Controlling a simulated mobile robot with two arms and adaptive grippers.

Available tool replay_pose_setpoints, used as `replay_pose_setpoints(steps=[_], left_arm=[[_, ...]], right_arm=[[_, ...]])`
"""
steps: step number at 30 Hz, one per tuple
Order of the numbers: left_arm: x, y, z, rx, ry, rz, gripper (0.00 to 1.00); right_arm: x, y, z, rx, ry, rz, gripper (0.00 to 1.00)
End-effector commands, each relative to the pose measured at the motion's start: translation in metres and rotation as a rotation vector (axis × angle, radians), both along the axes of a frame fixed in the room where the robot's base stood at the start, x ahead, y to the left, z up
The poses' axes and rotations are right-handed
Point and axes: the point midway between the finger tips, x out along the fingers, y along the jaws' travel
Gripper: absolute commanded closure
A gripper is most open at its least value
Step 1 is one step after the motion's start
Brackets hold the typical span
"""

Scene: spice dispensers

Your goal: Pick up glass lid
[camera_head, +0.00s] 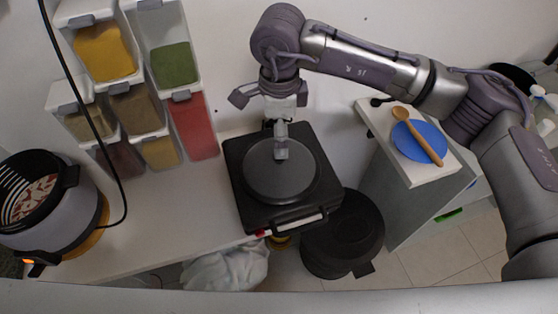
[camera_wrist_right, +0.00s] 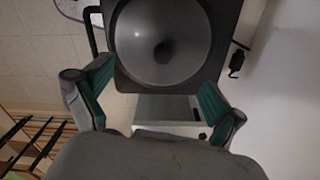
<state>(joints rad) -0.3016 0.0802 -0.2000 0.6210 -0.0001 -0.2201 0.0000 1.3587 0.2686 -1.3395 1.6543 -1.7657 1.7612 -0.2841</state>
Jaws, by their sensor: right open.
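The glass lid (camera_head: 265,182) shows as a dark grey round disc on a black square appliance (camera_head: 237,152) on the counter. A pale upright piece stands at its middle in the head view; I cannot tell whether it is the lid's handle. The lid also fills the upper middle of the right wrist view (camera_wrist_right: 140,55), with a small centre spot. My right gripper (camera_head: 272,98) is at the lid's back side, its fingers spread wide. In the right wrist view its teal-padded fingers (camera_wrist_right: 155,88) are apart with nothing between them. My left gripper is not in view.
Spice dispensers (camera_head: 140,110) stand at the back left. A pot-like cooker (camera_head: 50,215) is at far left. A side cabinet at right holds a blue plate (camera_head: 412,146) and wooden spoon (camera_head: 427,147). A black bin (camera_head: 343,232) stands below. Counter left of the appliance is clear.

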Motion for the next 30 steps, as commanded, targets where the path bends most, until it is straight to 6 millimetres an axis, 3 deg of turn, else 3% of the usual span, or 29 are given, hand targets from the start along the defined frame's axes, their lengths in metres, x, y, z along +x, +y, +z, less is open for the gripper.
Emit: replay_pose_setpoints(steps=[4,11,15,19,28,30], left_arm=[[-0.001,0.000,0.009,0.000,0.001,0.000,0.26],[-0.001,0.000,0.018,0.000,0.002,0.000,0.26],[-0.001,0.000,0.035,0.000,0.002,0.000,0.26],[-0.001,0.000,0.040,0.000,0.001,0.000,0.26],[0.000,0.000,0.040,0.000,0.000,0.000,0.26],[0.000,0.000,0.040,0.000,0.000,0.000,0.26]], right_arm=[[0.000,0.000,-0.022,0.002,0.004,-0.001,0.05],[0.001,0.001,-0.037,0.003,0.004,-0.001,0.05],[0.003,0.002,-0.056,0.002,0.007,-0.001,0.05],[0.004,0.003,-0.076,0.003,0.004,0.000,0.05],[0.005,0.003,-0.085,0.004,0.001,0.000,0.05],[0.005,0.003,-0.085,0.004,0.001,0.000,0.14]])
